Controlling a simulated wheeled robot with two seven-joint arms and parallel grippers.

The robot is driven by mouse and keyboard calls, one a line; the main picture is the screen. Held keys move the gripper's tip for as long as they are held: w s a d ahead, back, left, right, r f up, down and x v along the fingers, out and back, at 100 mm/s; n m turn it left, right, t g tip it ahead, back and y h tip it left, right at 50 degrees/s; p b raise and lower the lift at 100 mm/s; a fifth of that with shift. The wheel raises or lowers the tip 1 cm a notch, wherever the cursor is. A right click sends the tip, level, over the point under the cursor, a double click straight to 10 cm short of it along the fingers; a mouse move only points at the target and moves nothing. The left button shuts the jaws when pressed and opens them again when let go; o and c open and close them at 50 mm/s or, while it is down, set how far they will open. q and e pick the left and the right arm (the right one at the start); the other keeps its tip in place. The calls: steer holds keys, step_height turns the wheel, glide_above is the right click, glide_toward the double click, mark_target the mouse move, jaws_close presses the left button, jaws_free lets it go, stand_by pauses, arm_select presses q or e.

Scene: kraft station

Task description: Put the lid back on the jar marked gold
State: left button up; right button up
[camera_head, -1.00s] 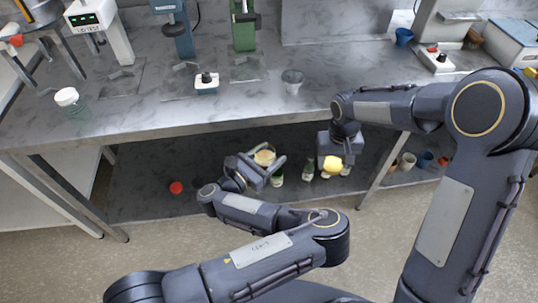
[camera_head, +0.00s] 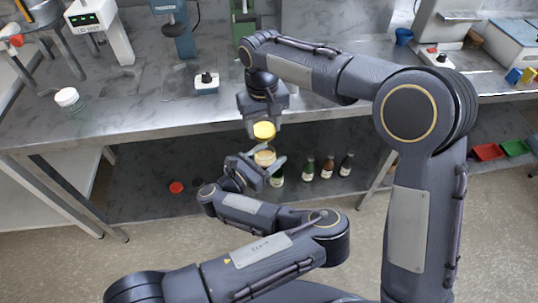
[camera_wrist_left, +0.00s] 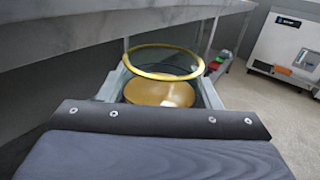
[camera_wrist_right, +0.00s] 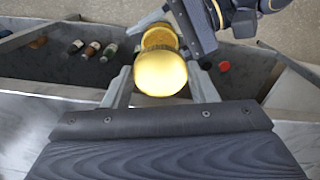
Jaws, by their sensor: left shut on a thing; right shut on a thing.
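My left gripper (camera_head: 264,168) is shut on a clear jar (camera_head: 264,158) with golden contents and a gold rim, held in front of the bench's lower shelf. In the left wrist view the jar (camera_wrist_left: 163,80) is open at the top. My right gripper (camera_head: 264,122) is shut on a yellow lid (camera_head: 264,131), which is just above the jar. In the right wrist view the lid (camera_wrist_right: 160,73) covers part of the jar (camera_wrist_right: 160,37).
The grey bench top (camera_head: 150,105) is behind the grippers. A jar with a white lid (camera_head: 67,97) stands on its left. Several bottles (camera_head: 327,168) and a red lid (camera_head: 176,187) are on the lower shelf.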

mark_target(265, 159)
steer(key=shift+f, duration=0.1)
steer(key=shift+f, duration=1.95)
steer(key=shift+f, duration=0.85)
steer(key=shift+f, duration=0.6)
